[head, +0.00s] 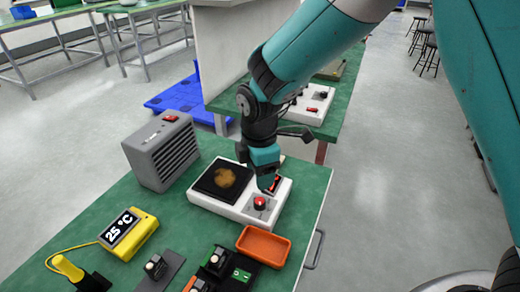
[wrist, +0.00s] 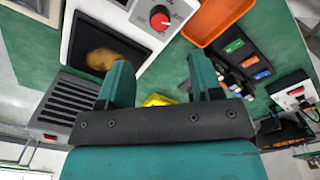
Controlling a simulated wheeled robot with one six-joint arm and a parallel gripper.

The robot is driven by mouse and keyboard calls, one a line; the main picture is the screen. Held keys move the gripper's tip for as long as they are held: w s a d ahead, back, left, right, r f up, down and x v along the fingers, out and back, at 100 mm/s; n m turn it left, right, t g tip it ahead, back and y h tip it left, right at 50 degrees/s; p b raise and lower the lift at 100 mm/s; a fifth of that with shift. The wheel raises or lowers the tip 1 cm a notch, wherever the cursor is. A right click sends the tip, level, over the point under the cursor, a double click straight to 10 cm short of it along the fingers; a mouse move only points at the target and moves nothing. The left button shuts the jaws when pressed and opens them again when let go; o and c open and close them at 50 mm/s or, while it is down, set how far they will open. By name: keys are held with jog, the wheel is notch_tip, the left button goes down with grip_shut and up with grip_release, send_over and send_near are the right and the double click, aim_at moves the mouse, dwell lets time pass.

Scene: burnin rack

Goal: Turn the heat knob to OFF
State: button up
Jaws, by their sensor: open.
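The hotplate (head: 232,212) is a white box with a black square plate and a brown stain on it, standing on the green bench. Its round red heat knob (head: 260,202) is on the right part of its top; it also shows in the wrist view (wrist: 160,20), with dial markings around it that are too small to read. My gripper (head: 267,182) is above the hotplate's right part, behind the knob in the head view and apart from it. In the wrist view my gripper (wrist: 158,78) has its two fingers spread, with nothing held between them.
A grey heater box (head: 163,150) stands left of the hotplate. An orange tray (head: 263,246) lies close in front. A yellow 25 °C display (head: 128,234) and black modules (head: 220,262) stand nearer the front. Another white device (head: 312,104) is on the bench behind.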

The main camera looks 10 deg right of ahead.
notch_tip(320, 180, up, 7)
dwell(0.6)
